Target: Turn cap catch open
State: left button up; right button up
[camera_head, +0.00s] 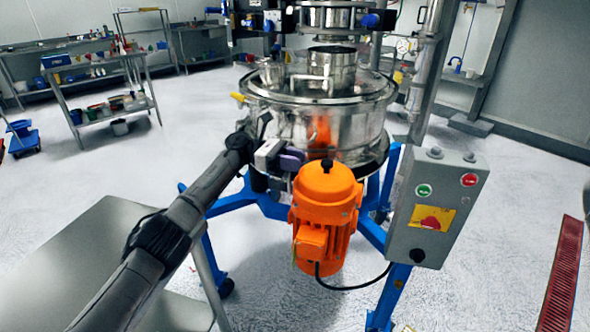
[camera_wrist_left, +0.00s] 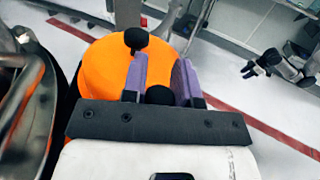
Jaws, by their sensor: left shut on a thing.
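The powder sifter's round steel lid (camera_head: 320,84) sits on its steel drum (camera_head: 285,122), seen in the head view. My left gripper (camera_head: 292,160) is at the drum's front, just behind the orange motor (camera_head: 325,195). In the left wrist view the purple fingers of my left gripper (camera_wrist_left: 160,72) stand on both sides of a small black rounded part (camera_wrist_left: 159,95), with the orange motor (camera_wrist_left: 92,65) behind. The gripper is shut on this part, which looks like the catch's black knob. The rest of the catch is hidden. My right gripper (camera_wrist_left: 250,70) is small and far off.
A grey control box (camera_head: 437,205) stands right of the motor, and a steel table (camera_head: 85,255) lies under my left arm. Blue legs (camera_head: 236,200) carry the sifter. A black cable (camera_head: 350,284) hangs below the motor.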

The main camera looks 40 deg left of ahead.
pick_arm(q)
jog(key=shift+s+m+g+b, duration=0.1)
jog(key=shift+m+g+b, duration=0.4)
jog(key=shift+g, duration=0.3)
jog(key=shift+d, duration=0.1)
jog(key=o, duration=0.9)
